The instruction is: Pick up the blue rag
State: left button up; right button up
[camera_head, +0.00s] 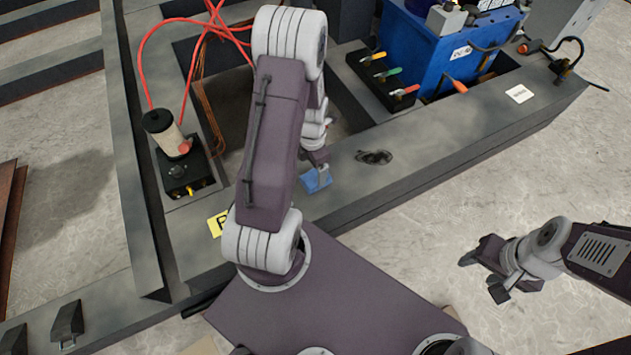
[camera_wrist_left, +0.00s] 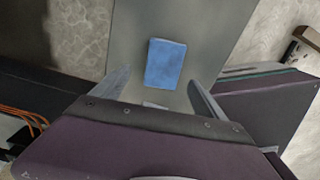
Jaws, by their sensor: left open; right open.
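The blue rag (camera_head: 316,180) lies flat on the grey steel beam, partly hidden by my left gripper (camera_head: 318,165) in the head view. In the left wrist view the rag (camera_wrist_left: 165,64) is a blue rectangle just ahead of the fingers. My left gripper (camera_wrist_left: 157,92) is open and empty, with one finger on each side of the rag's near end. I cannot tell how high the fingers are above the beam. My right gripper (camera_head: 482,271) is open and empty, over the concrete floor at the right.
The grey beam (camera_head: 440,150) runs across the frame. A blue box (camera_head: 440,55) and a black tray of coloured-handled tools (camera_head: 385,80) stand behind it. A canister (camera_head: 165,132) with red hose stands at the left. A dark patch (camera_head: 374,157) lies on the beam right of the rag.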

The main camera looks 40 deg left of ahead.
aim_at(313, 178)
pick_arm(q)
jog(key=f+b, duration=0.4)
jog(key=f, duration=0.1)
jog(key=shift+s+d+f, duration=0.1)
jog(key=shift+d+f, duration=0.05)
jog(key=shift+d, duration=0.05)
jog(key=shift+r, duration=0.2)
jog(key=c, duration=1.4)
jog(key=shift+r, duration=0.1)
jog(key=shift+c, duration=0.2)
jog(key=r+p, duration=0.4)
jog(key=r, duration=0.1)
jog(key=shift+d, duration=0.25)
jog(key=s+d+r+p, duration=0.2)
jog(key=d+r+p, duration=0.3)
jog(key=d, duration=0.6)
jog(key=shift+s+r, duration=0.35)
jog(key=shift+r, duration=0.05)
